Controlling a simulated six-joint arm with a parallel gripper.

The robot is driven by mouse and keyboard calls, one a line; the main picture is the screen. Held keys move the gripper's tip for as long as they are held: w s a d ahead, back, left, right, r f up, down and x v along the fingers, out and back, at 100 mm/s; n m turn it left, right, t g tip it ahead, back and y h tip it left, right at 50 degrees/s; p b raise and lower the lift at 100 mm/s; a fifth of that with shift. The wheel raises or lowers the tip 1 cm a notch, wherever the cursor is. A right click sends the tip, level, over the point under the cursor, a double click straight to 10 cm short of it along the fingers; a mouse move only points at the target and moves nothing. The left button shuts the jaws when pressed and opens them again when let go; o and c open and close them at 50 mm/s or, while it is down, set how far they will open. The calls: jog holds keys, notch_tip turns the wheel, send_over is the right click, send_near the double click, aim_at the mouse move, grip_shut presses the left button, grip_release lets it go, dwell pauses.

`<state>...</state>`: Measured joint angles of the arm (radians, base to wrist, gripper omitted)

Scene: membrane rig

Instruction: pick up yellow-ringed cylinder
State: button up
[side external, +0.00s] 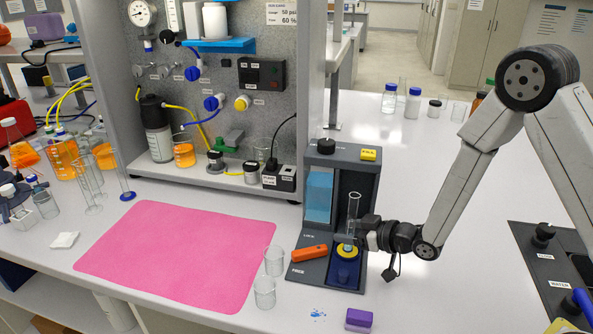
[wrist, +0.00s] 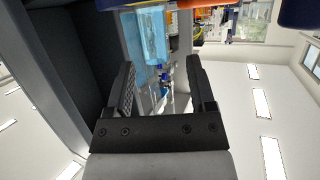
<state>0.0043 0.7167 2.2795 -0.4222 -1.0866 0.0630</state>
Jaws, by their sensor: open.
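The yellow-ringed cylinder (side external: 353,206) is a clear, narrow tube standing upright in the open right bay of the dark grey device (side external: 372,180). A yellow ring (side external: 347,250) shows low down, above a blue base. My gripper (side external: 354,232) reaches in from the right at the lower part of the tube, just above the ring. In the wrist view my gripper (wrist: 160,88) has its two fingers apart. I cannot clearly make out the tube between them, nor tell whether a finger touches it.
The device's light-blue tank (side external: 319,195) is left of the bay, and an orange item (side external: 309,253) lies in front. Two clear beakers (side external: 265,293) stand by the pink mat (side external: 180,250). A purple block (side external: 359,318) lies at the front. The bench behind my arm is mostly free.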

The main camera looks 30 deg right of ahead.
aim_at(351, 194)
grip_shut()
jog(key=shift+r, duration=0.2)
jog(key=shift+r, duration=4.8)
